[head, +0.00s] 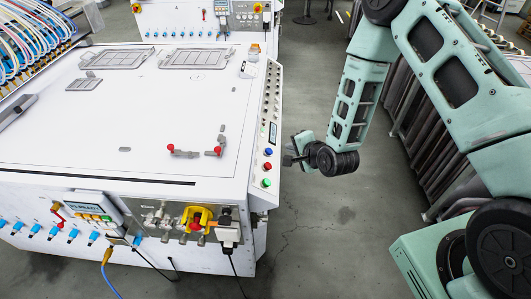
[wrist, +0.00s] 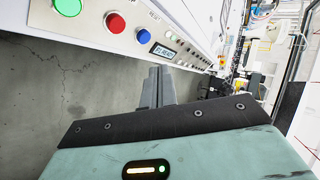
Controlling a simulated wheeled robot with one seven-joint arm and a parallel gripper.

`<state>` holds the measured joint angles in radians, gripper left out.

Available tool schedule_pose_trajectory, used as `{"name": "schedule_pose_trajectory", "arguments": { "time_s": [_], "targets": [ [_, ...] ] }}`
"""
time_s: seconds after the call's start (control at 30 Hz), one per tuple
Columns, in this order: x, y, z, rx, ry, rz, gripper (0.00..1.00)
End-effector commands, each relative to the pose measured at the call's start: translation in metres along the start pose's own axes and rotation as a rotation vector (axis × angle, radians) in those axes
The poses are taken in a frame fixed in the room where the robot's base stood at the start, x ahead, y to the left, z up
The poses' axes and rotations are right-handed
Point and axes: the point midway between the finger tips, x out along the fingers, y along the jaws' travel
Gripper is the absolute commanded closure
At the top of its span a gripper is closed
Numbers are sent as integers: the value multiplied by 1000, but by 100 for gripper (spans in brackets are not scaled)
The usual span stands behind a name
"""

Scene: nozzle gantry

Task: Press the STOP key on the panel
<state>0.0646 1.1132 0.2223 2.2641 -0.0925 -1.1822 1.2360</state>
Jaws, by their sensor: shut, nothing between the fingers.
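The control panel (head: 268,125) is a narrow white strip along the right edge of the white machine. It carries a blue button (head: 268,152), a red button (head: 267,166) and a green button (head: 265,182). In the wrist view the red button (wrist: 115,22) sits between the green one (wrist: 68,7) and the blue one (wrist: 143,36). I cannot clearly read a STOP label; RESET shows near the blue button. My gripper (head: 287,160) is shut and empty, just right of the panel. In the wrist view its fingertips (wrist: 160,70) appear below the small display (wrist: 163,51), apart from the red button.
The white machine top (head: 130,120) holds grey plates and red-knobbed clamps (head: 193,151). More small buttons line the panel beyond the display. A dark rack of tubes (head: 420,150) stands right, behind my arm. The grey floor (head: 320,220) between is clear.

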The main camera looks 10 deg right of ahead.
Motion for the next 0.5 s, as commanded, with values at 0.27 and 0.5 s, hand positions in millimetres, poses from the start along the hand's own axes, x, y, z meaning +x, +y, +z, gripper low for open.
{"name": "schedule_pose_trajectory", "arguments": {
  "time_s": [0.27, 0.5],
  "targets": [
    [0, 3, -6, 38, 17, -22, 100],
    [1, 4, -5, 35, 16, -20, 100]
  ]
}}
